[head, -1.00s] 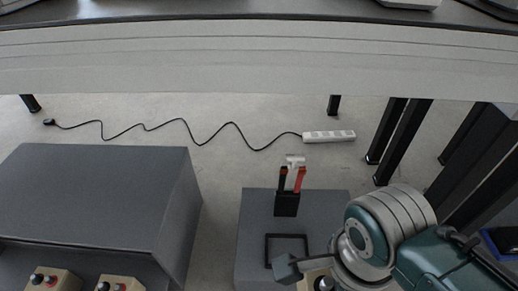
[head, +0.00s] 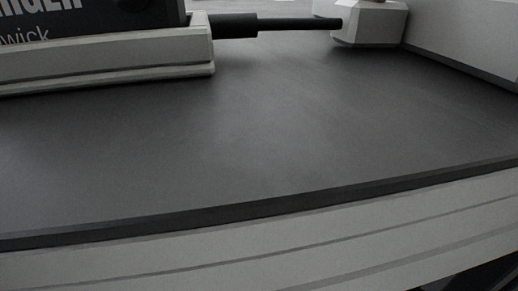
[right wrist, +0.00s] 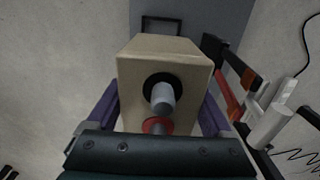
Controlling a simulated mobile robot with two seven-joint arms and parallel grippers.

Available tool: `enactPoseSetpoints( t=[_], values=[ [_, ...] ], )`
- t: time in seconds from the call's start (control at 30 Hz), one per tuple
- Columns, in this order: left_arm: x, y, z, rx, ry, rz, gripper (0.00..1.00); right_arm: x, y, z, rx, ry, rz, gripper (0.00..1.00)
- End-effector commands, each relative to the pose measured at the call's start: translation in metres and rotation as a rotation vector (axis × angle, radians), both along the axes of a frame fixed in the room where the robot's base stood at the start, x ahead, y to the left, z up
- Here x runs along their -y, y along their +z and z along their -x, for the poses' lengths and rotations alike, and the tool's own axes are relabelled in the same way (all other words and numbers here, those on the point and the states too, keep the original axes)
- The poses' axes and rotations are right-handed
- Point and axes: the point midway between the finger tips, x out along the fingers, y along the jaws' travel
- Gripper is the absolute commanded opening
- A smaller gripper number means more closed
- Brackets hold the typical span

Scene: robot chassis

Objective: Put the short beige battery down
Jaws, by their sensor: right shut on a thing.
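The short beige battery (right wrist: 142,75) fills the middle of the right wrist view, its end with one black-ringed and one red-ringed terminal facing the camera. My right gripper (right wrist: 158,112) is shut on it, with a purple finger along each side. Below and beyond the battery is a grey surface (right wrist: 215,18) with a black square frame (right wrist: 160,25), partly hidden by the battery. Whether the battery touches that surface I cannot tell. The head view shows neither gripper and no battery.
In the right wrist view, a tool with black and red handles (right wrist: 232,85) stands close right of the battery, near a white part (right wrist: 270,122). A black cable (right wrist: 308,45) lies on the floor. The head view shows a mostly bare dark tabletop (head: 250,130) with a charger unit (head: 100,55) at left.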

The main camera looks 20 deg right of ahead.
Motion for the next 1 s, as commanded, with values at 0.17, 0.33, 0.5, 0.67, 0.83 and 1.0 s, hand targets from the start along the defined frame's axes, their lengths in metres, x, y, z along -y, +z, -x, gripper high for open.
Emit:
enactPoseSetpoints(
  t=[0.17, 0.33, 0.5, 0.67, 0.83, 1.0],
  values=[
    [0.002, -0.047, 0.000, -0.002, 0.004, 0.006, 0.49, 0.000, -0.055, -0.001, 0.002, 0.001, -0.001, 0.00],
    [0.002, -0.078, 0.001, -0.003, 0.006, 0.009, 0.49, 0.000, -0.094, -0.001, 0.003, 0.001, 0.001, 0.00],
    [0.002, -0.100, 0.001, -0.003, 0.005, 0.007, 0.49, 0.000, -0.119, -0.002, 0.004, 0.001, -0.001, 0.00],
    [0.002, -0.106, 0.001, -0.003, 0.005, 0.007, 0.49, 0.000, -0.127, -0.002, 0.004, 0.001, -0.001, 0.00],
    [0.001, -0.114, 0.001, -0.003, 0.003, 0.004, 0.49, -0.001, -0.136, -0.002, 0.003, 0.001, 0.000, 0.00],
    [0.000, -0.136, 0.001, -0.002, -0.001, -0.001, 0.49, 0.000, -0.161, -0.001, 0.003, 0.000, -0.001, 0.00]
  ],
)
